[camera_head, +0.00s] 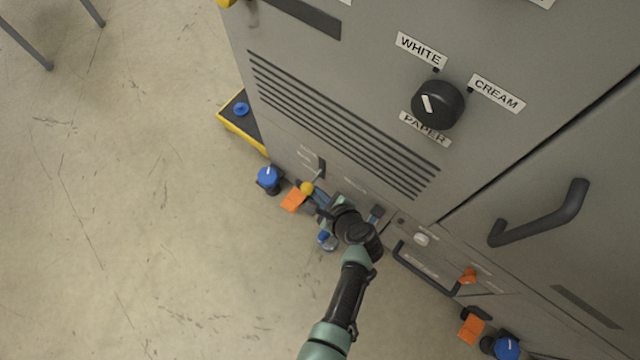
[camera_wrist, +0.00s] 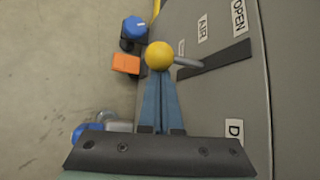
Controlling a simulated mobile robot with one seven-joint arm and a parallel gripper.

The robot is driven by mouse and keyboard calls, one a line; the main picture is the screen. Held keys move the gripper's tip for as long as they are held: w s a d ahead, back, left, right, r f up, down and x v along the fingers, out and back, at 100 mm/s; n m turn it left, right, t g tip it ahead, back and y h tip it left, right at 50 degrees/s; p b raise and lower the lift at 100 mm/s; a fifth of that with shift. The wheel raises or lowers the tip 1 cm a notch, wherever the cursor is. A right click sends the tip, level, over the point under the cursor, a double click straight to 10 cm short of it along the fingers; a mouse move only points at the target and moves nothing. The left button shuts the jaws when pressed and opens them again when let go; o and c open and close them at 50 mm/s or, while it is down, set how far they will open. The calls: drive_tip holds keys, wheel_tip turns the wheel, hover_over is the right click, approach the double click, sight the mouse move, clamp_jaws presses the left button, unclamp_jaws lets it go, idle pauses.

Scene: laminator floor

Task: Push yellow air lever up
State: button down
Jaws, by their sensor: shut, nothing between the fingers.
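The yellow air lever shows as a yellow ball knob (camera_wrist: 159,55) on a grey rod in the wrist view. Its rod reaches into a dark slot plate (camera_wrist: 215,60) on the grey cabinet, beside the AIR and OPEN labels. In the head view the yellow knob (camera_head: 307,188) sits low on the cabinet front. My gripper (camera_wrist: 159,78) is shut and empty, its blue fingers pointing at the knob with the tips right at it. I cannot tell whether they touch. In the head view my gripper (camera_head: 316,196) is partly hidden behind my wrist.
An orange tag (camera_head: 293,200) and a blue knob (camera_head: 268,178) are left of the lever. A yellow-edged box (camera_head: 232,121) stands by the cabinet's left side. A black pull handle (camera_head: 425,270) sticks out to the right of my arm.

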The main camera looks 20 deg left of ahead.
sight(313, 189)
drive_tip(key=r+m+g+p, duration=0.1)
drive_tip(key=g, duration=0.1)
drive_tip(key=r+m+g+y+p, duration=0.1)
drive_tip(key=r+g+p, duration=0.1)
drive_tip(key=shift+w+r, duration=0.1)
drive_tip(key=shift+w, duration=0.1)
drive_tip(key=shift+s+f, duration=0.1)
drive_tip(key=shift+f, duration=0.15)
drive_tip(key=shift+r, duration=0.2)
drive_tip(key=shift+r+p, duration=0.7)
drive_tip(key=shift+p, duration=0.2)
